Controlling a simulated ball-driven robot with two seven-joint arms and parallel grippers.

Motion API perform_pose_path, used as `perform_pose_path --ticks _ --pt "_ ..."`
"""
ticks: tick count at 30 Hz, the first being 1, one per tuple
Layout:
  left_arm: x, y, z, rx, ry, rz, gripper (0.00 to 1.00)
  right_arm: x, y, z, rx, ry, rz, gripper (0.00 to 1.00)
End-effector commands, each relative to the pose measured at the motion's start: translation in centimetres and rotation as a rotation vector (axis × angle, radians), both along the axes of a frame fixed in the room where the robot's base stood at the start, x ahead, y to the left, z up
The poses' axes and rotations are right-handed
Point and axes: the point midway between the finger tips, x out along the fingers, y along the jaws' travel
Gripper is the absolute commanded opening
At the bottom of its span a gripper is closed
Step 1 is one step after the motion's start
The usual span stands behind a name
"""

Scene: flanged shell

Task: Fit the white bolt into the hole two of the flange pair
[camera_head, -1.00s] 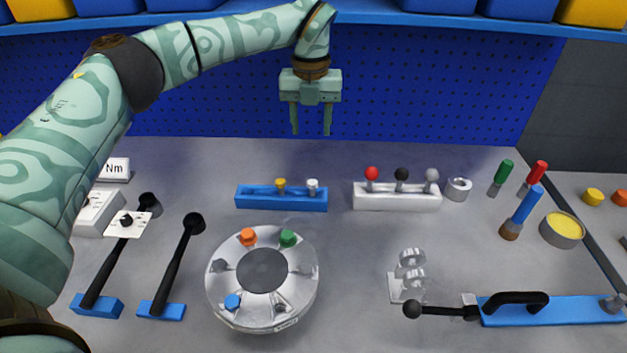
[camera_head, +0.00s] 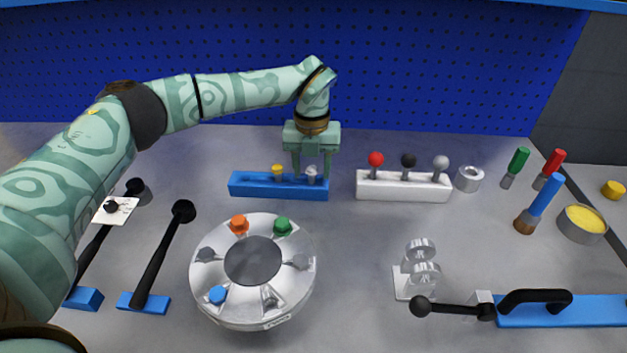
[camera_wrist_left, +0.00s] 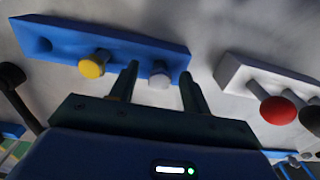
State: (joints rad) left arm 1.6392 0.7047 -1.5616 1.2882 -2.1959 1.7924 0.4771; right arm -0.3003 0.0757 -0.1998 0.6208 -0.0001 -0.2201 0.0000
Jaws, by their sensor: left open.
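The white bolt (camera_head: 311,171) stands upright in the blue rack (camera_head: 250,186), right of the yellow bolt (camera_head: 278,170). My left gripper (camera_head: 311,172) is open, pointing down, with its fingers on either side of the white bolt. In the left wrist view the white bolt (camera_wrist_left: 160,79) shows between the two fingertips (camera_wrist_left: 160,80), not gripped. The round metal flange (camera_head: 207,285) lies nearer, with orange (camera_head: 239,225), green (camera_head: 283,226) and blue (camera_head: 218,294) bolts around its central opening. Hole numbers cannot be read. My right gripper is not in view.
A white rack (camera_head: 402,188) with red, black and grey knobs stands right of the blue rack. A clear stand (camera_head: 416,274) and blue clamp (camera_head: 575,310) are at right. Bare table lies between rack and flange.

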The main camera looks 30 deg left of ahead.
Motion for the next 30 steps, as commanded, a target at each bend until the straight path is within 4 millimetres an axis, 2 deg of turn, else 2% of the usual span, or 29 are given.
perform_pose_path --ticks 4,5,9,10,21,25,28,30 --pt "0.0 0.0 0.2 -0.001 -0.003 0.000 0.47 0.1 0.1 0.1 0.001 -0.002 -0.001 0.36" --pt "0.0 0.0 0.2 -0.001 -0.003 0.000 0.42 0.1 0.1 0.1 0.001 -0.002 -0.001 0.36" --pt "0.0 0.0 0.2 0.000 -0.001 0.000 0.03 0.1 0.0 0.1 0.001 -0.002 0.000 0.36" --pt "0.0 0.0 0.2 0.000 -0.001 0.000 0.00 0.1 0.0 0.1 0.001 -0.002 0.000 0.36" --pt "0.0 0.0 0.8 0.000 -0.004 0.000 0.00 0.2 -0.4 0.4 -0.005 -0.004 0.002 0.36" --pt "0.0 0.0 2.4 -0.001 -0.005 0.000 0.00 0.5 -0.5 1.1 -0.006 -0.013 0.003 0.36" --pt "-0.1 0.0 4.4 -0.002 -0.008 0.001 0.00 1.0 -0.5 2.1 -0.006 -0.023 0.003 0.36" --pt "-1.3 0.3 5.7 -0.002 -0.008 -0.002 0.00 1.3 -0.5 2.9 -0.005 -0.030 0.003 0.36"
